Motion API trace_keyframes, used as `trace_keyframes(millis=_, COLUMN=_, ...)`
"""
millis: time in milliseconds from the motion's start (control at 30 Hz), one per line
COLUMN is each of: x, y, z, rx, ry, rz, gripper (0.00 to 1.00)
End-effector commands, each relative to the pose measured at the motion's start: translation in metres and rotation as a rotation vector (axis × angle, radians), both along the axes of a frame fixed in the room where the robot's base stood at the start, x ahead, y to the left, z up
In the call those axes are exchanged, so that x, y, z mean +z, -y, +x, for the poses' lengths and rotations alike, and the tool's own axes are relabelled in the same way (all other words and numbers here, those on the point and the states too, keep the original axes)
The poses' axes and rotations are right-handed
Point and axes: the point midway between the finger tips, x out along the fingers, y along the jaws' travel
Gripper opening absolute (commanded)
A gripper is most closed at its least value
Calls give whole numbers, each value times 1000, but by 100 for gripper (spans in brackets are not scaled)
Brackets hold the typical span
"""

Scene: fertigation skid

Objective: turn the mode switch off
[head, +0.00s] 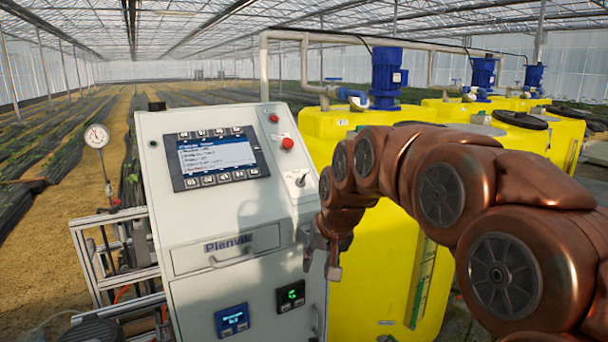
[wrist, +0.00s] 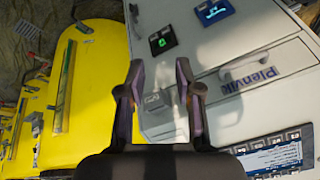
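The mode switch appears to be the small silver lever (head: 300,180) on a pale plate at the right of the sloped panel of the grey control cabinet (head: 190,290). The lever points up and to the right; its labels are too small to read. My gripper (head: 322,258) hangs in front of the cabinet's right side, lower than the switch. In the wrist view my gripper (wrist: 160,80) is open, with nothing between its fingers. A small pale plate (wrist: 153,103) shows between the fingers there, partly in shadow; I cannot tell if it is the switch plate.
A display (head: 216,157) with buttons sits left of the switch, and red buttons (head: 287,143) sit above it. A drawer with a handle (head: 232,258) is below. Yellow tanks (head: 375,270) with blue motors stand close on the right. A gauge (head: 97,136) stands left.

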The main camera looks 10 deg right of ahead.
Motion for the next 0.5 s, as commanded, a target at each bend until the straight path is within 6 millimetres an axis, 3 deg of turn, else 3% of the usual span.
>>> trace_keyframes(millis=33, x=11, y=0, z=26, rx=-19, ry=36, rz=16, gripper=34)
trace_keyframes(millis=200, x=47, y=3, z=102, rx=-95, ry=157, rz=72, gripper=34)
trace_keyframes(millis=400, x=84, y=16, z=183, rx=-193, ry=298, rz=134, gripper=34)
trace_keyframes(millis=500, x=99, y=24, z=214, rx=-237, ry=357, rz=160, gripper=34)
